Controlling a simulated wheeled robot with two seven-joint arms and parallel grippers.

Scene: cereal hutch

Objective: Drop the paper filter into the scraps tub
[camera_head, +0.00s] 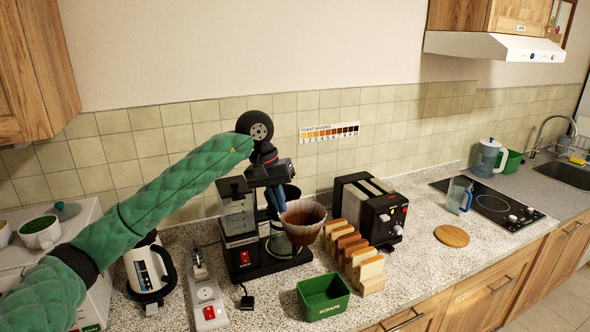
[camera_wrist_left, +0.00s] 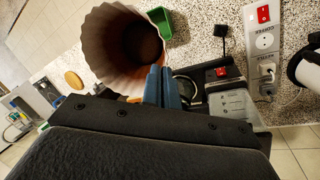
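The paper filter (camera_head: 303,222), fluted and stained brown with dark grounds inside, hangs at the front of the coffee maker (camera_head: 240,225), above the counter. My left gripper (camera_head: 275,200) is at the filter's left side, its blue fingers shut on the filter's wall. In the left wrist view the blue fingertips (camera_wrist_left: 161,85) pinch the rim of the filter (camera_wrist_left: 97,47). The scraps tub (camera_head: 323,298), green with white lettering, stands on the counter in front of and below the filter. It shows partly behind the filter in the left wrist view (camera_wrist_left: 163,22). My right gripper is not in view.
Bread slices (camera_head: 362,262) stand in a row right of the tub, with a black toaster (camera_head: 370,212) behind. A power strip (camera_head: 206,290) and a kettle (camera_head: 150,268) are at left. A round wooden board (camera_head: 452,236) lies at right.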

